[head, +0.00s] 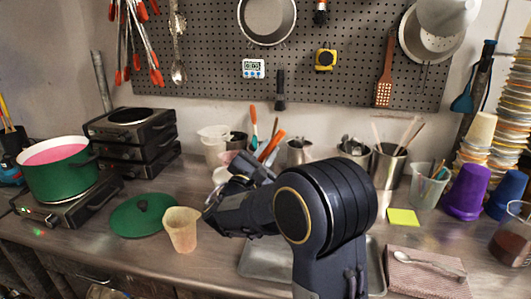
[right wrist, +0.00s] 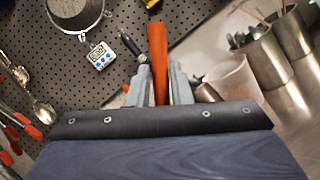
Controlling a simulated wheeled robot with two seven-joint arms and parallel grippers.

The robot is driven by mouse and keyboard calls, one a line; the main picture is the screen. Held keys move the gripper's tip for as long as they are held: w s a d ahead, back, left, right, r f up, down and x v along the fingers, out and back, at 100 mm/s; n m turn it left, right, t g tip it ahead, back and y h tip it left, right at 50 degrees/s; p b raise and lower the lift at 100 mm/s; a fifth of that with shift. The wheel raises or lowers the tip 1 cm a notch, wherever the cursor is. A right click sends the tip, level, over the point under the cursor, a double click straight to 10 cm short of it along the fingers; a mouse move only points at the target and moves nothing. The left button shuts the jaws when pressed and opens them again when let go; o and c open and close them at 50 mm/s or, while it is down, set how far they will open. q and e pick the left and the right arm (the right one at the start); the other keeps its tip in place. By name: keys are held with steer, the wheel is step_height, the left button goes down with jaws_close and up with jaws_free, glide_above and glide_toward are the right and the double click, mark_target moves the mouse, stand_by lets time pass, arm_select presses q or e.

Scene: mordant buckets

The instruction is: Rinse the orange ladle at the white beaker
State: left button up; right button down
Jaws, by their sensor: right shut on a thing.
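My right gripper (head: 258,168) is shut on an orange handle (head: 271,146), which I take to be the orange ladle's. In the right wrist view the orange handle (right wrist: 158,60) stands upright between the two grey fingers (right wrist: 160,85); the ladle's bowl is not visible. A cream-white beaker (head: 181,229) stands upright on the counter, left of my right forearm. A paler whitish beaker (head: 213,145) stands farther back, behind my gripper. I cannot tell which of the two is the white beaker meant. My left gripper is not in view.
A green pot (head: 62,172) with pink liquid stands on a burner at left; its green lid (head: 140,216) lies beside the cream-white beaker. Steel tool cups (head: 388,166) line the back. A metal tray (head: 263,262) lies beneath my arm. A purple cup (head: 467,193) stands right.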

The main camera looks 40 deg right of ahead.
steer(key=shift+d, duration=0.45)
step_height(320, 180, up, 12)
steer(key=p, duration=1)
steer(key=shift+r, duration=0.2)
steer(key=shift+f, duration=0.15)
stand_by(2.6)
steer(key=f+b, duration=0.3)
steer(key=f, duration=0.1)
steer(key=f+b, duration=0.4)
steer(key=a+f+b, duration=0.1)
steer(key=f+b, duration=0.2)
steer(key=f, duration=0.1)
steer(key=shift+f, duration=0.1)
steer(key=shift+d, duration=0.15)
stand_by(0.5)
